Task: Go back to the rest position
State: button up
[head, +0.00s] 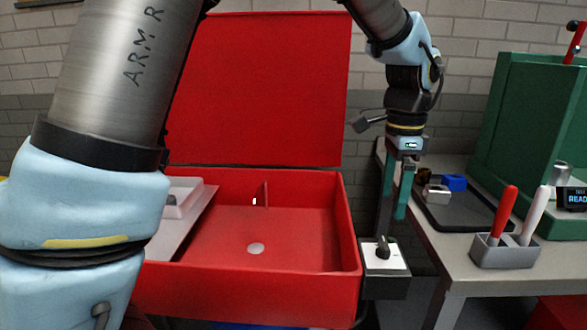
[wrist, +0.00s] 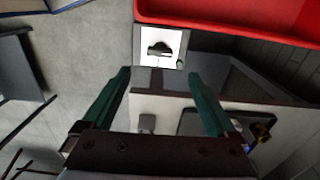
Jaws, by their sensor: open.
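My gripper (head: 392,216) hangs pointing down at the right end of the red chassis (head: 352,225) in the head view. Its two teal fingers are apart with nothing between them. In the wrist view my gripper (wrist: 160,73) also shows its fingers spread wide. Below the fingertips is a white-topped box (head: 398,262) with a black knob (head: 382,250). The knob also shows in the wrist view (wrist: 159,48), just beyond the fingertips. Whether the fingertips clear the knob in height is hard to tell.
The chassis has a raised red lid (head: 262,90) behind it. To the right, a grey bench (head: 455,245) carries a black tray (head: 440,212) with small parts, a holder (head: 503,252) with red and white handles, and a green housing (head: 520,120).

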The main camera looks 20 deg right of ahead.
jog(key=w+a+f+n, duration=0.2)
jog(key=w+a+n, duration=0.35)
jog(key=a, duration=0.55)
jog(key=w+a+f+n, duration=0.2)
jog(key=w+a+n, duration=0.35)
jog(key=a, duration=0.45)
jog(key=s+a+f+n, duration=0.1)
jog(key=a+n, duration=0.4)
jog(key=a, duration=0.5)
jog(key=s+a+f+n+t, duration=0.1)
jog(key=a+n, duration=0.4)
jog(key=a, duration=0.5)
jog(key=shift+f+t, duration=0.3)
jog(key=shift+f, duration=0.5)
jog(key=shift+c, duration=0.2)
